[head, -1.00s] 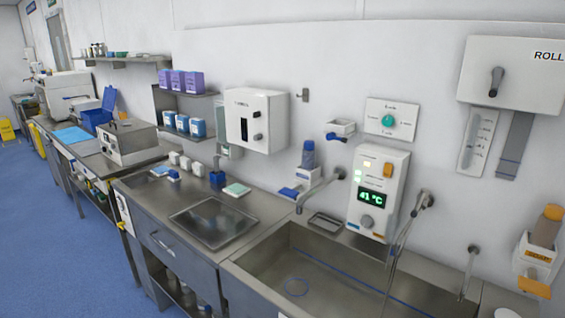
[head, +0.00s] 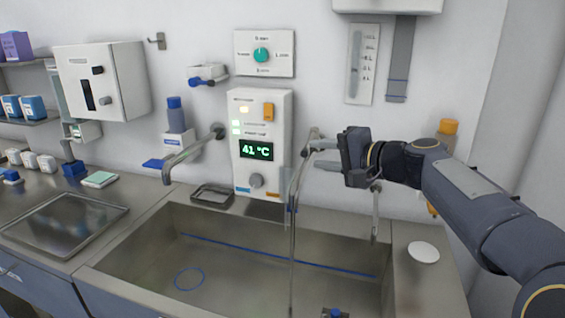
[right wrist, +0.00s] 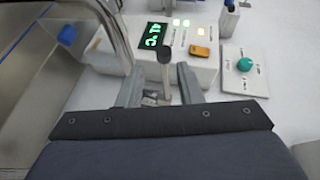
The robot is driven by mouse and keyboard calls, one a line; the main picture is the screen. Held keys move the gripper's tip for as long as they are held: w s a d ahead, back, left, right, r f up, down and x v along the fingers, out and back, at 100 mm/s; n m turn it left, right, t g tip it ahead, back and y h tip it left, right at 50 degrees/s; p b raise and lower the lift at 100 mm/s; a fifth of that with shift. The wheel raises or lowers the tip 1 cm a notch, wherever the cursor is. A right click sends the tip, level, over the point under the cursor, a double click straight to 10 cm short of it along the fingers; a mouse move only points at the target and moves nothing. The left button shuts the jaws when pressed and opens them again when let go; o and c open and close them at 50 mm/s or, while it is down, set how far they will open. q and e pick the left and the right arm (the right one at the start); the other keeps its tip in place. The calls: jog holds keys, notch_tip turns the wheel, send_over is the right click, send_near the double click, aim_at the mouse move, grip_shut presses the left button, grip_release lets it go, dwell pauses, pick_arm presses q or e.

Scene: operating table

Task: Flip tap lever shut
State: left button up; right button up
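The wall tap (head: 303,160) stands just right of the white control box, over the sink. A thin vertical line, a stream or pipe, runs down from it into the basin; I cannot tell which. My right gripper (head: 318,156) comes in from the right at the tap's height, fingers pointing left. In the right wrist view, its two fingers (right wrist: 160,88) are apart, one on each side of a grey lever (right wrist: 166,80) with a dark rounded end. I see gaps beside the lever, so it is not gripped. My left gripper is not in view.
The control box (head: 261,130) reads 41 °C, close left of the gripper. A second spout (head: 195,151) juts out further left. The steel sink (head: 150,240) lies below. A white disc (head: 423,252) sits on the right counter. A wall dispenser with an orange top (head: 447,127) is behind my forearm.

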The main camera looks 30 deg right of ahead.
jog(key=w+p, duration=0.1)
jog(key=w, duration=0.7)
jog(key=shift+w+d+f+m, duration=0.15)
jog(key=shift+d+f+m, duration=0.1)
jog(key=shift+f+m, duration=0.1)
jog(key=shift+r, duration=0.1)
grip_shut()
